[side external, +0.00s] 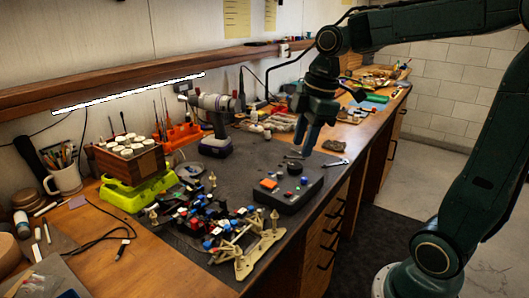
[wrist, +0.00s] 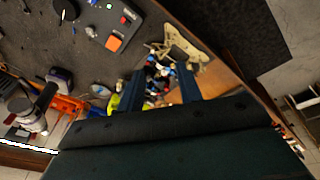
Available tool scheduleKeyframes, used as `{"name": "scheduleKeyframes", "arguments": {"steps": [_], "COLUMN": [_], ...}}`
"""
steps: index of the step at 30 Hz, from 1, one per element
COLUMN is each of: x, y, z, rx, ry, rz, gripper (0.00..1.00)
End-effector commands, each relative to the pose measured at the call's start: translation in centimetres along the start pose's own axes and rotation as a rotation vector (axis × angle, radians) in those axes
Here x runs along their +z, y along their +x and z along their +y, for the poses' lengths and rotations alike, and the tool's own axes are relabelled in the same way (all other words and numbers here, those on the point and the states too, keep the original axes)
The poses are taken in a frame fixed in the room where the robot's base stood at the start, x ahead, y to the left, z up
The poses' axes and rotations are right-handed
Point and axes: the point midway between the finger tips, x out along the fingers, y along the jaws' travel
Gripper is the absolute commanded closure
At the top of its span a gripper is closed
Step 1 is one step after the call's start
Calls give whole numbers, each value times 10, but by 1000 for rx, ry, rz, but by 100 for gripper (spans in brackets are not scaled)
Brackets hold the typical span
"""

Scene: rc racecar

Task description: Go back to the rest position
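My gripper (side external: 304,148) hangs above the back part of the dark work mat in the side view, fingers pointing down. In the wrist view my gripper (wrist: 160,82) shows two blue-green fingers spread apart with no object held between them. The rc car chassis (side external: 205,222) sits on the mat at the front left, with a tan suspension part (side external: 245,255) at its near side. In the wrist view the chassis is partly hidden behind the fingers, and the tan part (wrist: 180,45) shows beyond them.
A black control box (side external: 290,187) with an orange button lies on the mat below my gripper. A wooden box (side external: 130,160) of white-topped jars sits on a yellow-green scale (side external: 138,192). A wrench (side external: 336,162) lies near the mat's right edge.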

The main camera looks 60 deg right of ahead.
Motion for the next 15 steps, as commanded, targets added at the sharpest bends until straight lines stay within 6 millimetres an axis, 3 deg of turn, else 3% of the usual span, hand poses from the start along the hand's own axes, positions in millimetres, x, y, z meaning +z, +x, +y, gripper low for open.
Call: {"name": "scheduleKeyframes", "arguments": {"steps": [3,15], "x": [-1,17], "y": [-7,-12], "z": [-26,-97], "rx": [49,171], "ry": [127,573], "rz": [18,135], "gripper": [65,65]}}
